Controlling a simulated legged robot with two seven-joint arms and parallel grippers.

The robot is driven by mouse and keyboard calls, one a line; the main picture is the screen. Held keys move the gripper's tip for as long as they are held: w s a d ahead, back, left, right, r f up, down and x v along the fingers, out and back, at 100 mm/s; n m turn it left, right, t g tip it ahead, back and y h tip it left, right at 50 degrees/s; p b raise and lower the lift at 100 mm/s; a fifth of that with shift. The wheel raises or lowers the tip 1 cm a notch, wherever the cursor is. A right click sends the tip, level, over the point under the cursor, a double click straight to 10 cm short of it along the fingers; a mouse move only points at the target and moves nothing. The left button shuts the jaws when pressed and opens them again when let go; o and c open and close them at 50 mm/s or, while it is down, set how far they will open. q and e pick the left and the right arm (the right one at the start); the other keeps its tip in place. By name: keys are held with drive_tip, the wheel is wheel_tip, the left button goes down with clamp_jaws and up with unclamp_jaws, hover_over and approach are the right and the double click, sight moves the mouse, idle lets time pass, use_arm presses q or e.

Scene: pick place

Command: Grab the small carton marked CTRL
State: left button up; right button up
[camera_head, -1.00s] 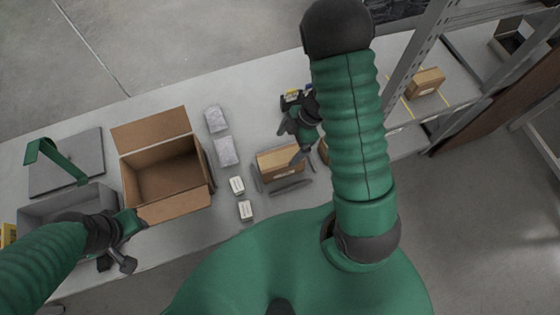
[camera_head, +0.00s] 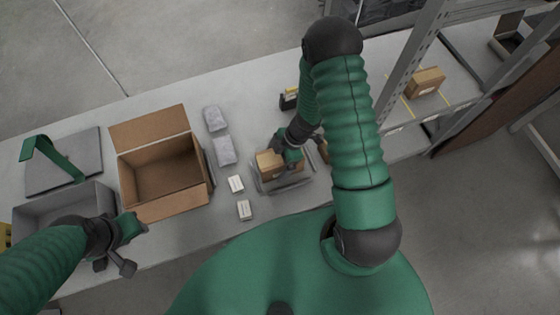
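A small brown carton (camera_head: 267,160) lies on a grey tray (camera_head: 290,185) on the table, right of the big open box. I cannot read any marking on it. My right gripper (camera_head: 283,158) is down at the carton's right part and hides some of it. Whether its fingers are closed on the carton cannot be made out. My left gripper (camera_head: 115,265) is open and empty in front of the big box, near the table's front edge.
A big open cardboard box (camera_head: 165,175) stands left of centre, beside a grey bin (camera_head: 60,207). Two wrapped packets (camera_head: 224,151) and two small white boxes (camera_head: 244,210) lie between box and tray. Another brown carton (camera_head: 426,81) sits on the metal shelf at right.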

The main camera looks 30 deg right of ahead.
drive_tip(key=shift+f, duration=0.2)
drive_tip(key=shift+d+f, duration=0.1)
drive_tip(key=c, duration=1.9)
drive_tip(key=shift+c, duration=0.4)
